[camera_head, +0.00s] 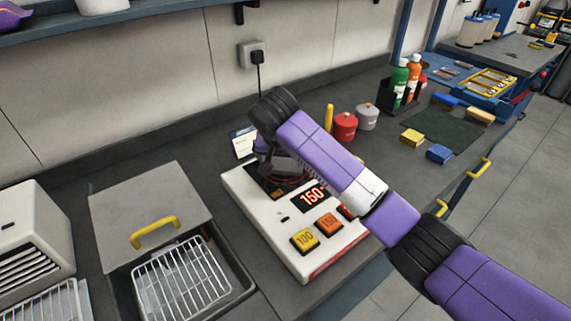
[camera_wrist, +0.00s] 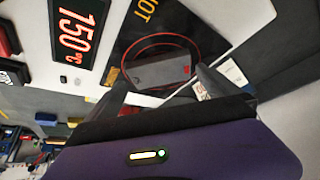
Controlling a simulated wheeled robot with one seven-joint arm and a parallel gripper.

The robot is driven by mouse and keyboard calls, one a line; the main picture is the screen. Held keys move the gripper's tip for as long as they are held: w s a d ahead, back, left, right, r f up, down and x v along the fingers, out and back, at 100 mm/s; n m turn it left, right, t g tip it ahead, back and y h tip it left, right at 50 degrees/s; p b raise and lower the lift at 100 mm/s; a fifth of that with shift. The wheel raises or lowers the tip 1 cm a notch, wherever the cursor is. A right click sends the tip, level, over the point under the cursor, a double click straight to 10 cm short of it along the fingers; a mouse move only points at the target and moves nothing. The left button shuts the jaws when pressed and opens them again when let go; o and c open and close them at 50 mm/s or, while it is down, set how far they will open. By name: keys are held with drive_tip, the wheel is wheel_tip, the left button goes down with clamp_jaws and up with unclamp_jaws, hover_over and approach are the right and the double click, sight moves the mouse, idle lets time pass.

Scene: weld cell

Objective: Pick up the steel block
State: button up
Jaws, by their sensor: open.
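The steel block (camera_wrist: 160,73) is a grey bar with a small red mark near one end. In the wrist view it lies inside the red ring on the dark hot surface (camera_wrist: 128,42) of the white heater. My gripper (camera_wrist: 165,88) is open, its dark fingers apart at the lower edge of the block in that view. I cannot tell whether they touch it. In the head view my gripper (camera_head: 281,168) is low over the heater's dark plate. My arm hides most of that area, and I cannot make out the block there.
The white heater (camera_head: 252,208) shows 150 °C on its display (camera_head: 312,197) and has yellow and orange buttons. A small card (camera_head: 243,142) stands behind it. Red (camera_head: 345,127) and grey canisters stand beyond. A wire basket (camera_head: 180,280) is at left. Coloured blocks lie around a dark mat (camera_head: 440,128).

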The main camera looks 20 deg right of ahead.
sight(285, 166)
drive_tip(key=shift+x, duration=1.1)
drive_tip(key=c, duration=1.7)
drive_tip(key=shift+r, duration=0.1)
drive_tip(key=shift+c, duration=0.5)
wheel_tip(285, 166, up, 20)
drive_tip(key=b, duration=0.2)
